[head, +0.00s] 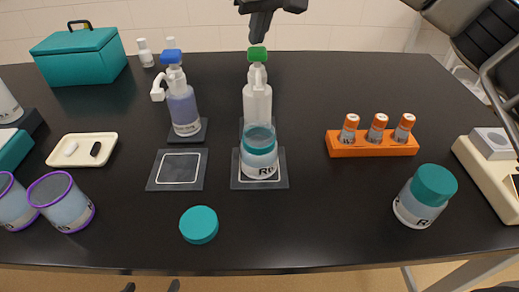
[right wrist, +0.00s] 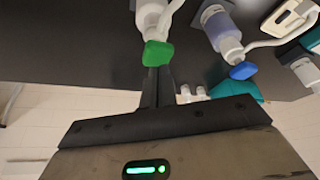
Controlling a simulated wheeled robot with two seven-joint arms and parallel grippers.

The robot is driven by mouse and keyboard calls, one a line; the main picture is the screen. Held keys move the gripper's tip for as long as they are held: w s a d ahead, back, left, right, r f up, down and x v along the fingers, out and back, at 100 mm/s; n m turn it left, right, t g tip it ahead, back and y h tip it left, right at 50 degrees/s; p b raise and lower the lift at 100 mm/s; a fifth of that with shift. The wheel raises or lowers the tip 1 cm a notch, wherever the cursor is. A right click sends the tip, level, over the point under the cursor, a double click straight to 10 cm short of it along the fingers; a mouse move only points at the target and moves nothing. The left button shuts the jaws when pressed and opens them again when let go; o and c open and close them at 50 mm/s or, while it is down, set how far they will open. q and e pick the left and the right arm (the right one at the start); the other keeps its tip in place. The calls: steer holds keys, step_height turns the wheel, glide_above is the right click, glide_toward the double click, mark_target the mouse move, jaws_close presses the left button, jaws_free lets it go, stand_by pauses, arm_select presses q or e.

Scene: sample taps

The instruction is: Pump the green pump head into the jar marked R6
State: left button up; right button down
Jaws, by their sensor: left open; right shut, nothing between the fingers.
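The green pump head (head: 257,53) tops a clear white bottle (head: 257,100) at the back centre; it also shows in the right wrist view (right wrist: 157,54). A jar (head: 260,165) stands in front of the bottle on a dark square pad (head: 281,182), in line with the pump. Its label starts with R; the rest is hard to read. My right gripper (head: 259,39) is shut and empty, its fingertips (right wrist: 155,70) right at the green head's top; I cannot tell whether they touch. My left gripper (head: 151,287) is open at the bottom edge, far from the pump.
A blue-headed pump bottle (head: 183,105) stands left, behind an empty pad (head: 160,184). A loose teal lid (head: 199,225) lies in front. Purple-rimmed jars (head: 62,203) stand left. An orange vial rack (head: 372,148) and a teal-lidded jar (head: 425,196) stand right. The front centre-right is clear.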

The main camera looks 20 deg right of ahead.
steer(key=shift+f+b, duration=0.65)
steer(key=shift+f, duration=0.55)
steer(key=shift+r, duration=0.2)
steer(key=shift+r+p, duration=1.25)
steer(key=shift+f, duration=0.1)
